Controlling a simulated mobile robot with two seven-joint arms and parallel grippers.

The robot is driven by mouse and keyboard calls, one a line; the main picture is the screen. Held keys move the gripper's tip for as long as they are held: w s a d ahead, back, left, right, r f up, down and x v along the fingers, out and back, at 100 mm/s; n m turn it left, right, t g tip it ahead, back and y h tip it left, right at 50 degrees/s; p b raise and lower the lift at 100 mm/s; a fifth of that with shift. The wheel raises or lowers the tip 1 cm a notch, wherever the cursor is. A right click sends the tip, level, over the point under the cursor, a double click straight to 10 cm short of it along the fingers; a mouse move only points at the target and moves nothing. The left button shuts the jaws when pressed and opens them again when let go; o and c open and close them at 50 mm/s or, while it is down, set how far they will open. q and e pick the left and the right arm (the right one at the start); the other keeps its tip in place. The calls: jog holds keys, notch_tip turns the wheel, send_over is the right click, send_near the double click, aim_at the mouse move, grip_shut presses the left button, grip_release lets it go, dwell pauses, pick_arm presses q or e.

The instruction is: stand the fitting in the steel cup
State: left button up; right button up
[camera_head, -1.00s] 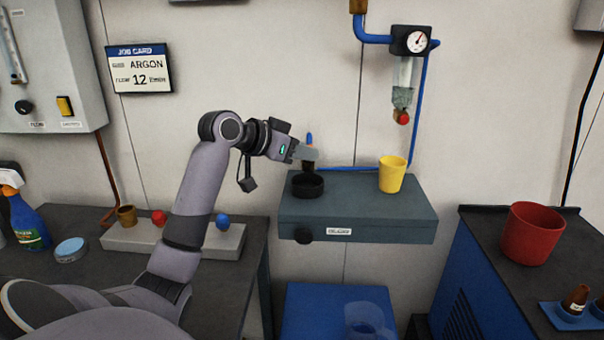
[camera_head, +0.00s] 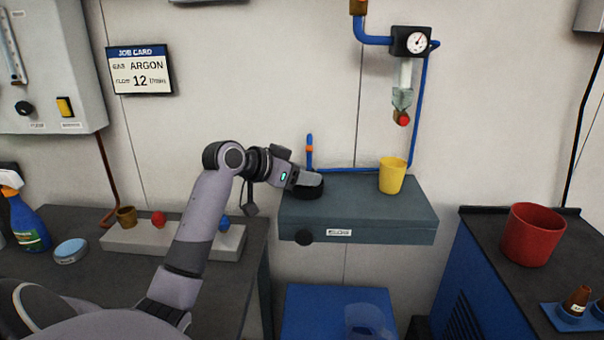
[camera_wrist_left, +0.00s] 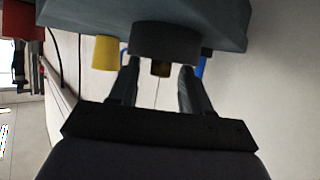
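The steel cup (camera_head: 309,191) is a low, dark, round cup at the left end of the grey wall shelf. In the wrist view, which is upside down, it is a dark cylinder (camera_wrist_left: 165,40). My left gripper (camera_head: 308,180) is at its rim and covers much of it. My right gripper is not in view.
A yellow cup (camera_head: 392,176) stands on the shelf (camera_head: 360,212), right of the steel cup. A blue stub with an orange band (camera_head: 309,149) rises behind the gripper. A red pot (camera_head: 532,234) stands on the right cabinet. The shelf's middle is clear.

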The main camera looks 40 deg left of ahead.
pick_arm(q)
jog(key=shift+s+r, duration=0.1)
jog(key=shift+r, duration=0.05)
jog(key=b+v, duration=0.1)
jog(key=v, duration=1)
jog(key=shift+s+r, duration=0.15)
jog(key=shift+s, duration=0.2)
jog(key=shift+a, duration=0.1)
